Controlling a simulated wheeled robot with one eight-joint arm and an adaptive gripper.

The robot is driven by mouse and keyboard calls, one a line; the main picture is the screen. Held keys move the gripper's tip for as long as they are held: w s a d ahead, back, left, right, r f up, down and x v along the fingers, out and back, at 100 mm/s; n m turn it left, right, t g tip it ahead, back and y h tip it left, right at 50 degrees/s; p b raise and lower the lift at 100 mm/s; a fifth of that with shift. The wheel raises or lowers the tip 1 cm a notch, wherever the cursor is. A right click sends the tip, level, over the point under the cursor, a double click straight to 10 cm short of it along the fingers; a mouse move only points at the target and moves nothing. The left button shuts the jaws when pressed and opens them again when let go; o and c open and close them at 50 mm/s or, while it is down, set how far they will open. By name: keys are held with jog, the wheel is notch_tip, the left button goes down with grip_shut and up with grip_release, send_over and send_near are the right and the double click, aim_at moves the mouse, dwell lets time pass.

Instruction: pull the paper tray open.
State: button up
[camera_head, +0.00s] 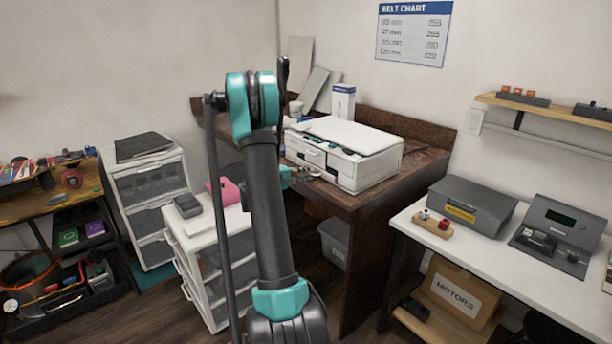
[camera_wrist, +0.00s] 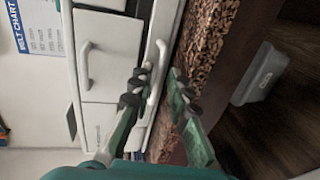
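The white printer-like machine (camera_head: 375,172) sits on the dark brown desk. Its front faces my arm. In the wrist view, turned on its side, its lowest front strip (camera_wrist: 159,25), which looks like the paper tray, carries a bar handle (camera_wrist: 157,70). The tray looks shut, flush with the front. My gripper (camera_wrist: 160,82) is open at this handle, one finger on each side of the bar. The left finger overlaps the tray front in the picture; the right one appears over the desk edge. Contact is not clear. In the head view my gripper (camera_head: 302,174) is partly hidden by my arm.
A second bar handle (camera_wrist: 86,66) is on the panel above the tray. The brown desk (camera_head: 350,203) edge lies close below the tray. A grey bin (camera_head: 333,243) stands under the desk. A white drawer unit (camera_head: 205,262) stands left of my arm.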

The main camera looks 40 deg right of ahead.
jog(key=shift+c, duration=0.5)
grip_shut()
jog(key=f+v, duration=0.3)
jog(key=v, duration=1.1)
jog(key=shift+s+a, duration=0.15)
jog(key=shift+a, duration=0.45)
jog(key=shift+o, duration=0.5)
grip_release()
